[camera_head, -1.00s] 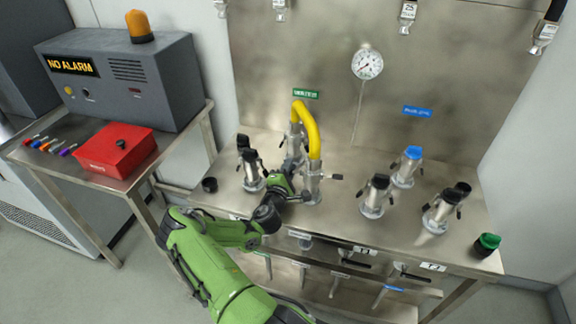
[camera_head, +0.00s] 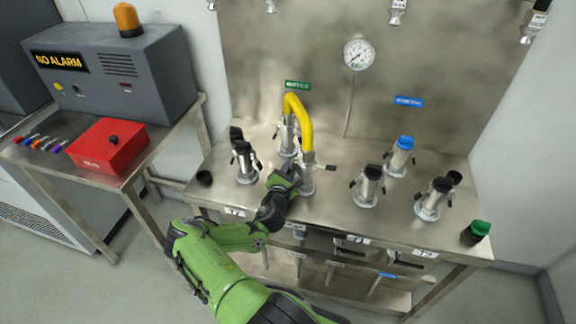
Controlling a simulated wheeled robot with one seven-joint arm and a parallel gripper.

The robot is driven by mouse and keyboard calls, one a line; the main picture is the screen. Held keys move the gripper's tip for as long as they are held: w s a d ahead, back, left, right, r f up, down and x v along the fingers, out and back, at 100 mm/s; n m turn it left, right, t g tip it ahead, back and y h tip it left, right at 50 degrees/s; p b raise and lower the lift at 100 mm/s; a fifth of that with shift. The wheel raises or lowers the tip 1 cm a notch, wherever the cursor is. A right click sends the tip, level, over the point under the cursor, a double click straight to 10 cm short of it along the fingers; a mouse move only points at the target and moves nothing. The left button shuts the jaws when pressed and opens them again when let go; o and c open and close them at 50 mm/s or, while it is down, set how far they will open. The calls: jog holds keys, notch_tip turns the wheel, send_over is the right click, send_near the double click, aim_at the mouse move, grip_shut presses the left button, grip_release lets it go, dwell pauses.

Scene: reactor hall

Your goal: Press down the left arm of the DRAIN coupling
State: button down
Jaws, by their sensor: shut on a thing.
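A bent yellow hose (camera_head: 303,115) links two metal couplings standing on the steel bench. The front coupling (camera_head: 308,182) has its right arm (camera_head: 328,167) sticking out sideways. My gripper (camera_head: 291,173) is at the left side of this front coupling, shut, where the coupling's left arm would be. My gripper hides that arm and the exact contact. The rear coupling (camera_head: 287,142) stands behind, under the hose's other end. I cannot read the word DRAIN on any label; a green label (camera_head: 298,86) is on the back panel behind the hose.
Capped couplings stand close left (camera_head: 244,163) and to the right (camera_head: 367,187) (camera_head: 433,200), with a blue-capped one (camera_head: 401,157) behind. A loose black cap (camera_head: 204,178) and a green cap (camera_head: 479,231) lie near the bench ends. A red box (camera_head: 108,145) is on the side table.

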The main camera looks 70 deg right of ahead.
jog(key=shift+f, duration=0.1)
dwell(0.3)
jog(key=c, duration=1.2)
grip_release()
